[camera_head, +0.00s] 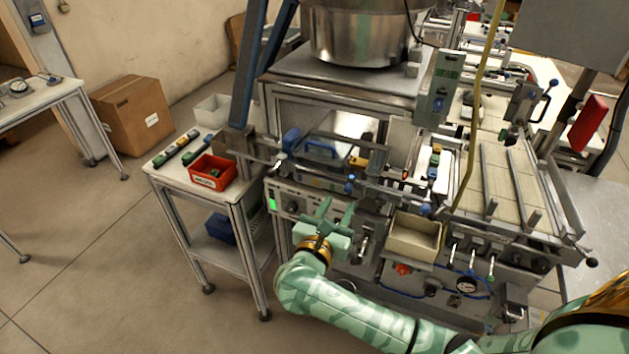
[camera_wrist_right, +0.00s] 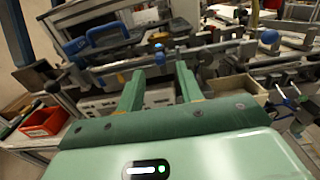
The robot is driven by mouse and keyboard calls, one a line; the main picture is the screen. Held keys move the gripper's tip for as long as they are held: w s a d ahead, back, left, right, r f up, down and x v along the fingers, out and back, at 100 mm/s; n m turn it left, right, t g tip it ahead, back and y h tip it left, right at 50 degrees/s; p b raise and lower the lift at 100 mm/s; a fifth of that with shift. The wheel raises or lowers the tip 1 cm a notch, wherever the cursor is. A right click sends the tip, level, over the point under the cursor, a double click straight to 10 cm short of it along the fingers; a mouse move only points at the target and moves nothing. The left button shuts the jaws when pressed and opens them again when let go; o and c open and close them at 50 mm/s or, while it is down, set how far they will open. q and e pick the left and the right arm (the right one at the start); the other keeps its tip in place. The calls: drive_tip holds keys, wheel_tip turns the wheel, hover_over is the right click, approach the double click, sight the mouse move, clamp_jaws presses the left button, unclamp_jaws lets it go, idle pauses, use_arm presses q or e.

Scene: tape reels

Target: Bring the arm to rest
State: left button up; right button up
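My right gripper (camera_head: 337,211) is at the front of the machine, its arm coming in from the lower right. Its two green fingers are spread apart with nothing between them. The right wrist view also shows the open fingers of the right gripper (camera_wrist_right: 159,88), pointing toward the machine front. The gripper appears to be in front of the control panel (camera_head: 290,205); whether it touches anything cannot be told. My left gripper is not in view.
A red bin (camera_head: 211,173) stands on the side table (camera_head: 172,188) left of the machine. A beige tray (camera_head: 413,238) is fixed at the machine front, right of the gripper. A steel bowl (camera_head: 358,35) sits on top. A cardboard box (camera_head: 133,115) stands behind. The floor at left is clear.

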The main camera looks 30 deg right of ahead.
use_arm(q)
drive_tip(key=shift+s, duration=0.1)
